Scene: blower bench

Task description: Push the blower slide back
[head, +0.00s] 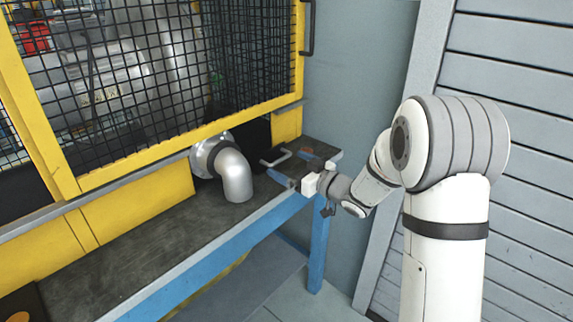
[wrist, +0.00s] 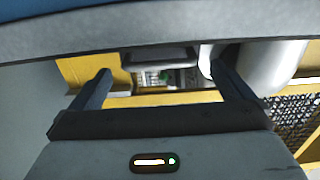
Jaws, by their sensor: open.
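My gripper (head: 284,181) is at the right end of the bench, pointing left over its edge. Its two fingers stand wide apart in the wrist view (wrist: 159,70), with nothing held between them. A light metal U-shaped handle (head: 275,158), which looks like part of the blower slide, lies just beyond the fingers. The slide itself is hard to make out. In the wrist view a dark grey bar-like piece (wrist: 160,58) shows between the fingertips; I cannot tell if it is the handle. A silver pipe elbow (head: 236,177) comes out of the machine and bends down toward the bench.
The dark bench top (head: 150,245) has a blue frame and is clear at the front left. A yellow guard with black mesh (head: 110,85) stands behind it. A small reddish patch (head: 306,153) lies near the far right corner. A grey slatted wall (head: 520,120) is at right.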

